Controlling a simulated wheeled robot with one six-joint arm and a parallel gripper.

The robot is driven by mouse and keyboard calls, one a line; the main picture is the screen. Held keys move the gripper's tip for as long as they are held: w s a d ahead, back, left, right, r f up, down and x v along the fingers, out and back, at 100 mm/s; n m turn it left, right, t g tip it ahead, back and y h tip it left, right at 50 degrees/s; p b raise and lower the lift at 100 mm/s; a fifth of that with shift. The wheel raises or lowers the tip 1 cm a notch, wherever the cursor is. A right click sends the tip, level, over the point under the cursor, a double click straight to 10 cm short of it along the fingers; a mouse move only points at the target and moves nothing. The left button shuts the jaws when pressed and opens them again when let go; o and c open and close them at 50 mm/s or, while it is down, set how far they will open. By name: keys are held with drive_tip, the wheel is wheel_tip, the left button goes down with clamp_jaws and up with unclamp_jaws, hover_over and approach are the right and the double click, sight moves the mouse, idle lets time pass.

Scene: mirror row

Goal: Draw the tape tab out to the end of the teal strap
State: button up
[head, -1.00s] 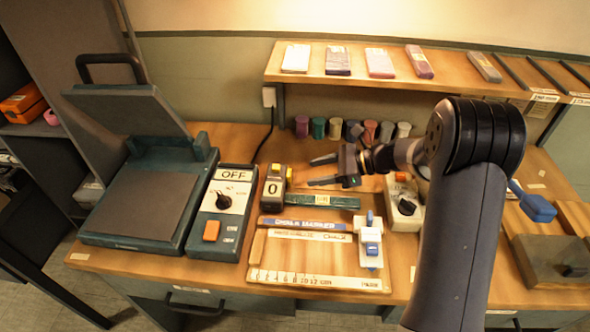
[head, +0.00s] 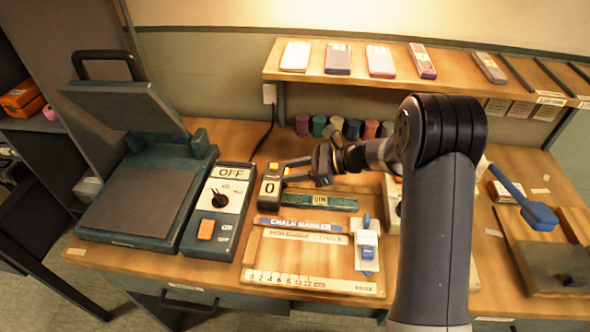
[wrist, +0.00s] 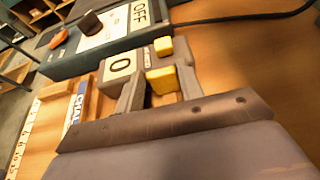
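The tape (head: 270,186) is a grey case with a white panel reading 0, standing at the left end of the teal strap (head: 330,202). In the wrist view the case (wrist: 120,66) has one yellow part on it and a yellow tab (wrist: 162,81) on the near side. My gripper (head: 286,171) is at the tape's right side, above the strap's left part. In the wrist view my gripper (wrist: 160,88) is open, with one finger on each side of the yellow tab. I cannot tell whether either finger touches it. The strap does not show clearly there.
A grey box marked OFF (head: 219,212) stands close left of the tape. A wooden chalk-marker frame with a ruler (head: 315,284) lies in front of the strap. Several small coloured cylinders (head: 336,124) stand behind, under a wooden shelf (head: 450,76). A blue-headed tool (head: 540,216) is at right.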

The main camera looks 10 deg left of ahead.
clamp_jaws()
drive_tip(key=d, duration=0.8)
drive_tip(key=shift+w, duration=0.25)
drive_tip(key=shift+o, duration=2.3)
unclamp_jaws()
wheel_tip(320, 180, up, 10)
drive_tip(key=shift+p, duration=0.3)
drive_tip(key=shift+c, duration=0.2)
